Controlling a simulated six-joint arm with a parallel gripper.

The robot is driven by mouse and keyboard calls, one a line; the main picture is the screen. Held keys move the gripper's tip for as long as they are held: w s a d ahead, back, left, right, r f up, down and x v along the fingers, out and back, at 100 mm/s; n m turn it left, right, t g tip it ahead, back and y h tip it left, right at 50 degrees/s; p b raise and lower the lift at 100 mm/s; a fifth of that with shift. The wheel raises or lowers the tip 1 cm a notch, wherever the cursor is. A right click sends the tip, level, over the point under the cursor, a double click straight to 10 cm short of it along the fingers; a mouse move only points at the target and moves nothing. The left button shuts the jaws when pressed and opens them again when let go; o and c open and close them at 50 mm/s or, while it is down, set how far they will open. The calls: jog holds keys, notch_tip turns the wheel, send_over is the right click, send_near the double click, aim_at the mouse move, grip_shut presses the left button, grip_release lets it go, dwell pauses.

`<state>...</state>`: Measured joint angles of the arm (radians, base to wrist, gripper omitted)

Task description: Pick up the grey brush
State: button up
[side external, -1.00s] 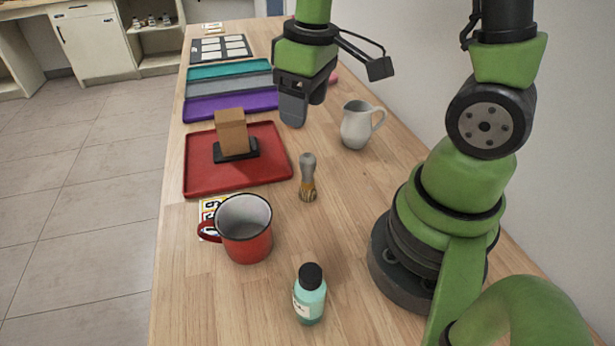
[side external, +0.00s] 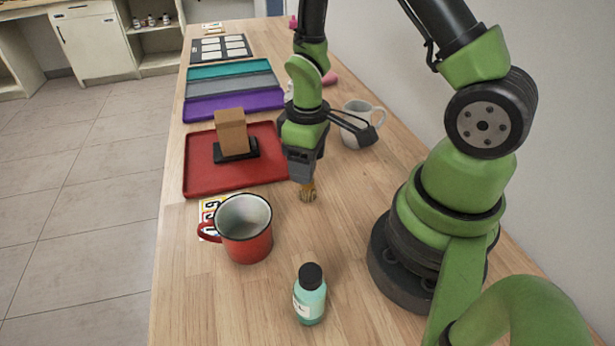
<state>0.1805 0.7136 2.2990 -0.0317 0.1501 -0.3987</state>
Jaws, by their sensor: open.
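The grey brush (side external: 309,192) stands on the wooden table, to the right of the red tray. Only its lower, yellowish bristle part shows; its grey handle is hidden behind my gripper. My gripper (side external: 302,175) points down at the brush's upper part and overlaps it in the picture. The jaws are open. I cannot tell whether the handle is between the fingers or behind them.
A red mug (side external: 246,240) and a teal bottle (side external: 310,297) stand nearer the camera. The red tray (side external: 200,178) holds a brown block on a black base. A white pitcher (side external: 361,125) stands behind right. Bare table lies right of the brush.

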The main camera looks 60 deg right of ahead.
jog(key=shift+f, duration=0.75)
jog(key=shift+c, duration=0.2)
jog(key=c, duration=1)
jog(key=shift+o, duration=0.2)
